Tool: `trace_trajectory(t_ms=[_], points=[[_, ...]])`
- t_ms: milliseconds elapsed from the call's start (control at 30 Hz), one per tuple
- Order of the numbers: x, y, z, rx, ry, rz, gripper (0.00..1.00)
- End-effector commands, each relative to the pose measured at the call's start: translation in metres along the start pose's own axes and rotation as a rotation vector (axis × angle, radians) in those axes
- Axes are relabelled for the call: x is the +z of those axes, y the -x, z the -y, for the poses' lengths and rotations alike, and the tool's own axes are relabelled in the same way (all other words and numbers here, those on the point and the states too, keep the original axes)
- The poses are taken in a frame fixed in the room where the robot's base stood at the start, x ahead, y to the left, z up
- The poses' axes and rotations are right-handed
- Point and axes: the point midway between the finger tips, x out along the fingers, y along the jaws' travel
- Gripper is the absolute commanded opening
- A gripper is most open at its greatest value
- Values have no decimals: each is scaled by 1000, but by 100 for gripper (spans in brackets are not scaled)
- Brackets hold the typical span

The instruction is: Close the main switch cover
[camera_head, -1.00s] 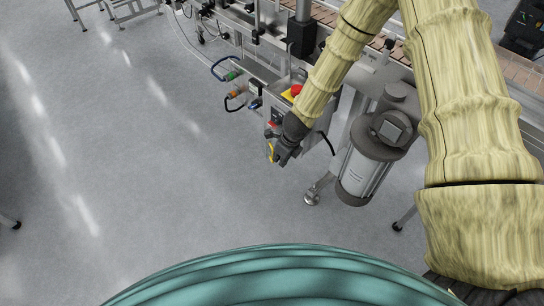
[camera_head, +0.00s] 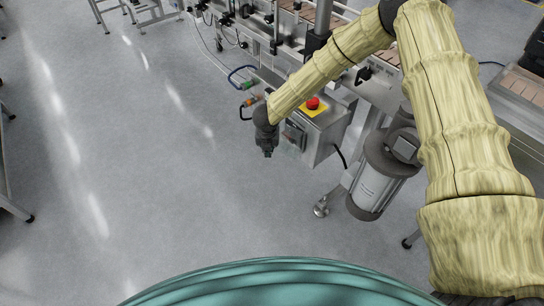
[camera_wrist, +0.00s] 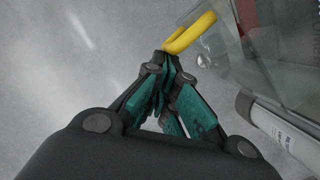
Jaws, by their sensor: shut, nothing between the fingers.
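A yellow curved handle (camera_wrist: 190,34) shows just beyond my fingertips in the wrist view. It appears to belong to a clear, see-through cover (camera_wrist: 215,75) to the right of the fingers; I cannot tell its exact angle. My gripper (camera_wrist: 169,58) is shut and empty, its tips close to the handle; whether they touch is unclear. In the head view my gripper (camera_head: 267,153) points down at the left side of the grey control box (camera_head: 325,131). The handle is hidden there behind my gripper.
A red emergency button (camera_head: 313,104) on a yellow plate tops the box. A grey motor cylinder (camera_head: 377,179) stands to its right. A conveyor line (camera_head: 325,20) runs behind. The floor at left (camera_head: 130,170) is clear.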

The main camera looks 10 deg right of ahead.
Motion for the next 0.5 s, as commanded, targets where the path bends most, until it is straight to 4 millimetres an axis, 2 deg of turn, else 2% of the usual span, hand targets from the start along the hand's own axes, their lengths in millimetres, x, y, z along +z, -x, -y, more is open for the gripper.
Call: trace_trajectory(t_ms=[200, 500], points=[[20, -5, -6, -34, -137, 1, 0], [34, -9, -8, -59, -236, 1, 0]])
